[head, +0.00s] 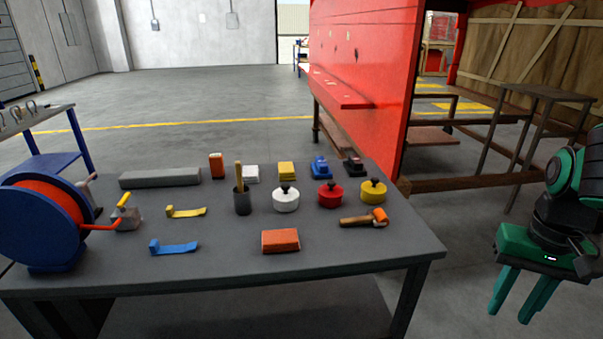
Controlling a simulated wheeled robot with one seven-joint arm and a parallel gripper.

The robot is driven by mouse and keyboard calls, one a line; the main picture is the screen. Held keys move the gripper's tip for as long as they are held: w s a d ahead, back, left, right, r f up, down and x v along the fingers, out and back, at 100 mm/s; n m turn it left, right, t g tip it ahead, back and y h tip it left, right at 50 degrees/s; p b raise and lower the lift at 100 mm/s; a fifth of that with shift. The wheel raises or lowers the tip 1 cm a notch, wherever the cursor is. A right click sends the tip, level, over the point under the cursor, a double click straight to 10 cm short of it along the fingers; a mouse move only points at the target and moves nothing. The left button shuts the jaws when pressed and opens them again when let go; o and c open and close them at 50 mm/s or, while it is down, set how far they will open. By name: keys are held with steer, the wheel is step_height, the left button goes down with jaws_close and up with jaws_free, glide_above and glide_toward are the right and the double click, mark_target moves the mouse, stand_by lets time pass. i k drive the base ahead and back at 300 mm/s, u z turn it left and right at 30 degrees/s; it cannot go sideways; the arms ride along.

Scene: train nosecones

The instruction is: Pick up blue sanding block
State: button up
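The blue sanding block (320,167) appears to be the small blue piece with a raised top near the back edge of the grey table (345,258). It stands between a yellow block (286,171) and a dark block with some red (354,164). My gripper (517,307) is at the far right, off the table's right side and well apart from the block. Its green fingers point down, spread apart with nothing between them.
White (286,201), red (331,195) and yellow (373,191) knobbed pots stand in front of the blocks. A roller (366,219) and an orange block (280,240) lie nearer. A red panel (361,80) rises behind the table. The table's front right is clear.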

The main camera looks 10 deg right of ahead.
mark_target(320, 168)
steer(key=u, duration=0.1)
steer(key=i, duration=1)
steer(key=z, duration=0.05)
